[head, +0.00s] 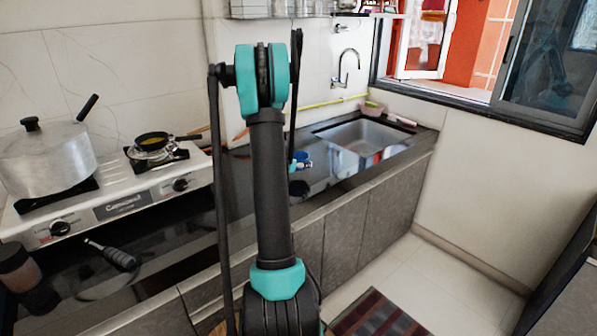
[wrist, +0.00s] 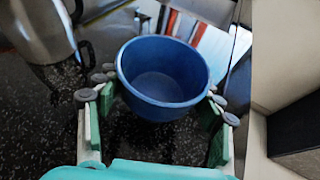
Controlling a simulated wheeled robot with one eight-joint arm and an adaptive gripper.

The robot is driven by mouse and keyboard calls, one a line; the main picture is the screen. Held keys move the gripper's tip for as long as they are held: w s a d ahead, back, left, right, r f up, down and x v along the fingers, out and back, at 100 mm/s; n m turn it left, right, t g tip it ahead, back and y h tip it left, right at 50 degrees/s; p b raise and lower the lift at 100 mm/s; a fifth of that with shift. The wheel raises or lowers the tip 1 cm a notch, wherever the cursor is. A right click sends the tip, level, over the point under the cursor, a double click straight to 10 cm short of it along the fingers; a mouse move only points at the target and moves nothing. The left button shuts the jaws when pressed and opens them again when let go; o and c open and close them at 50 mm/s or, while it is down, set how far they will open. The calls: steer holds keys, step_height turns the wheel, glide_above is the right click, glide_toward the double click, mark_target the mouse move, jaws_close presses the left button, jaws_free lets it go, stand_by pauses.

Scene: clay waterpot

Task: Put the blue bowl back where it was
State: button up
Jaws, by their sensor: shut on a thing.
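The blue bowl (wrist: 163,78) is upright and open at the top in the wrist view, and it looks empty. My gripper (wrist: 160,100) has its fingers on both sides of the bowl, shut on it. In the head view the bowl (head: 302,155) shows small beside my arm, over the dark counter near the sink, with my gripper (head: 299,165) partly hidden by the arm. A blue reflection shows below on the glossy counter. I cannot tell for sure whether the bowl's base touches the counter.
The sink (head: 362,140) is right of the bowl, with a tap (head: 346,68) behind. A stove (head: 120,190) with a large pot (head: 45,158) and a small pan (head: 152,142) stands left. In the wrist view a metal vessel (wrist: 40,30) stands close at the left.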

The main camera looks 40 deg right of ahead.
mark_target(298, 176)
steer(key=shift+f, duration=1.9)
steer(key=shift+f, duration=0.15)
steer(key=o, duration=1.3)
steer(key=shift+c, duration=0.2)
steer(key=shift+a+r, duration=0.1)
steer(key=shift+r, duration=0.1)
steer(key=v, duration=1.2)
